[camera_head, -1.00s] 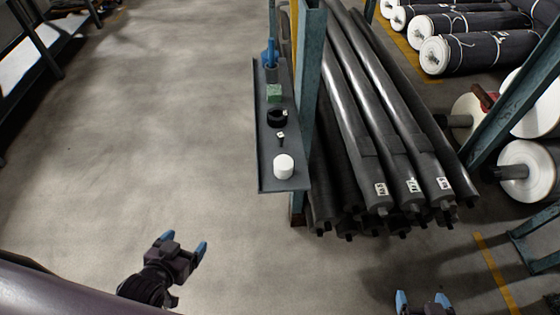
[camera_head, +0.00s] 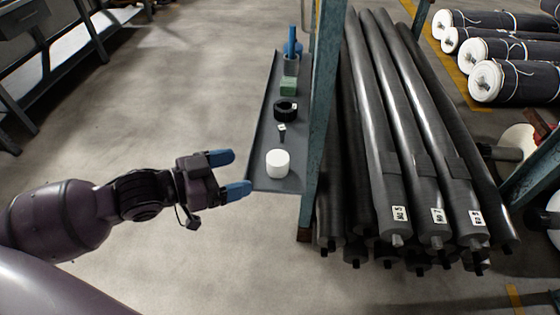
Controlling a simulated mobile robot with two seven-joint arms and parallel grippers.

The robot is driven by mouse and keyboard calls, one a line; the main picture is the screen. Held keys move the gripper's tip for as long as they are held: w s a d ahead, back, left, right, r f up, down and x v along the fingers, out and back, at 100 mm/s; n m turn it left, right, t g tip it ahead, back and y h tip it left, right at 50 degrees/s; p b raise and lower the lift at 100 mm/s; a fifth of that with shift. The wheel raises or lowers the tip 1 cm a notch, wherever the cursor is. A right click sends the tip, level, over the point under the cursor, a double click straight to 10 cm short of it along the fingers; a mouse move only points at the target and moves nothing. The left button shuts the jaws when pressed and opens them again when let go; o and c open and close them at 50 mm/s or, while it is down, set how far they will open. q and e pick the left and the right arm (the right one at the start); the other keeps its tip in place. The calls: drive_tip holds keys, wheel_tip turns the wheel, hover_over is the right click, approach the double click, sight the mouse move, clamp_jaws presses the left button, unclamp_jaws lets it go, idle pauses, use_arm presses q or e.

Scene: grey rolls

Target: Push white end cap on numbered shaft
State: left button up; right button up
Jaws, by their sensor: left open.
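The white end cap (camera_head: 278,163) stands on the near end of a narrow grey shelf (camera_head: 263,115). My left gripper (camera_head: 236,173) is open and empty. Its blue fingertips point right, at the shelf's left edge, a little left of the cap and apart from it. The numbered shafts lie stacked right of the shelf, ends toward me. Three carry white labels: the left one (camera_head: 392,178), the middle one (camera_head: 427,178) and the right one (camera_head: 465,178). The labels seem to read No 5, No 7 and No 8. My right gripper is out of view.
On the shelf behind the cap are a small tagged item (camera_head: 282,132), a black ring (camera_head: 285,110), a green block (camera_head: 289,86) and a blue tool (camera_head: 291,50). A teal post (camera_head: 318,130) stands between shelf and shafts. Wrapped rolls (camera_head: 510,80) lie right.

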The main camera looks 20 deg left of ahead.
sight(278, 157)
use_arm(q)
drive_tip(key=b+x, duration=0.1)
drive_tip(key=x, duration=0.3)
drive_tip(key=shift+w+d+f, duration=0.2)
drive_tip(key=shift+w+d, duration=0.05)
drive_tip(key=shift+w, duration=0.05)
drive_tip(key=shift+w+d, duration=0.25)
drive_tip(key=shift+w, duration=0.1)
drive_tip(key=w+d, duration=0.1)
drive_tip(key=w+f+b, duration=0.1)
drive_tip(key=w, duration=0.1)
drive_tip(key=shift+w+d+f+b, duration=0.1)
drive_tip(key=shift+d+f+b, duration=0.1)
drive_tip(key=shift+d+b, duration=0.15)
drive_tip(key=shift+w+d+r, duration=0.1)
drive_tip(key=shift+w+d, duration=0.3)
drive_tip(key=shift+d, duration=0.05)
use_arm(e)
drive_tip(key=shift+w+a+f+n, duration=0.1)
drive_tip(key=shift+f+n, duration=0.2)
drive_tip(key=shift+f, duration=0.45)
use_arm(q)
drive_tip(key=shift+c, duration=0.8)
drive_tip(key=c, duration=0.8)
